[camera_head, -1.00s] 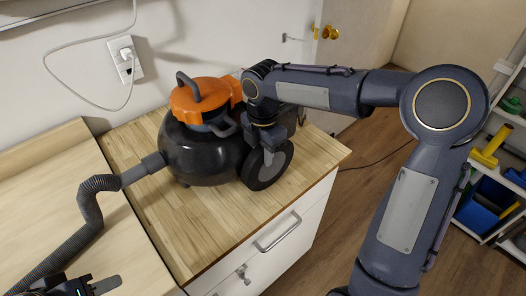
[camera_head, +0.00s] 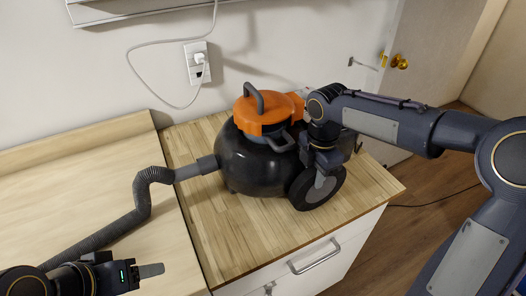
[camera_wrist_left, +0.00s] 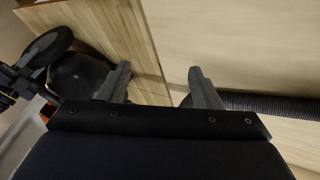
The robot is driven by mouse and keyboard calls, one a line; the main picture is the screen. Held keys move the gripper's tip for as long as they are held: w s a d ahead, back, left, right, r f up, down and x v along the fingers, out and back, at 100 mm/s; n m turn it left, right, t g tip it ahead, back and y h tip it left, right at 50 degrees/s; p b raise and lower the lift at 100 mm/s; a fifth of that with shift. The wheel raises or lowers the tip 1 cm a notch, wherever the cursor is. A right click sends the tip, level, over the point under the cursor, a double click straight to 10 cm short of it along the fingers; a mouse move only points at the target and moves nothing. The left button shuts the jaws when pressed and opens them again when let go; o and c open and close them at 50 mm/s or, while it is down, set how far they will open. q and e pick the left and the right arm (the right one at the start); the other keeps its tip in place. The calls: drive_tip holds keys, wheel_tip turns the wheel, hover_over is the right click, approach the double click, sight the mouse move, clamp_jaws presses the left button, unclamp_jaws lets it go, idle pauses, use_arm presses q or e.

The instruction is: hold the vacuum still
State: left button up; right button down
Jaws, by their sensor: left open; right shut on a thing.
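The vacuum (camera_head: 255,160) has a round black body, an orange lid with a dark handle, and a black wheel. It stands upright on a wooden cabinet top. Its grey ribbed hose (camera_head: 140,205) runs left and down toward my left gripper. My right gripper (camera_head: 318,150) is shut on a part at the vacuum's right side; its fingertips are largely hidden by the wrist. My left gripper (camera_head: 150,272) is over the left counter, open and empty, apart from the vacuum. In the left wrist view, its two fingers (camera_wrist_left: 160,88) are spread, with the hose (camera_wrist_left: 262,103) beyond the right one.
The cabinet top (camera_head: 235,245) has free room in front of the vacuum. The pale left counter (camera_head: 70,175) is mostly bare. A white cord hangs from a wall outlet (camera_head: 197,62). A door with a brass knob (camera_head: 399,61) is at the back right.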

use_arm(q)
drive_tip(key=w+r+m+g+y, duration=0.1)
drive_tip(key=w+r+m+g, duration=0.1)
drive_tip(key=w+r+m, duration=0.7)
drive_tip(key=m+g+y, duration=0.2)
drive_tip(key=m+y, duration=0.2)
drive_tip(key=m, duration=0.2)
approach(187, 168)
drive_tip(key=f, duration=0.3)
drive_tip(key=w+f, duration=0.1)
drive_tip(key=f, duration=0.2)
drive_tip(key=a+f, duration=0.1)
drive_tip(key=f, duration=0.2)
drive_tip(key=shift+w+f, duration=0.2)
drive_tip(key=shift+f, duration=0.15)
drive_tip(key=c, duration=1.1)
drive_tip(key=shift+s+a, duration=0.45)
drive_tip(key=shift+a, duration=0.6)
drive_tip(key=shift+s+a, duration=0.45)
drive_tip(key=shift+a, duration=0.65)
drive_tip(key=shift+s+a, duration=0.45)
drive_tip(key=shift+a, duration=0.6)
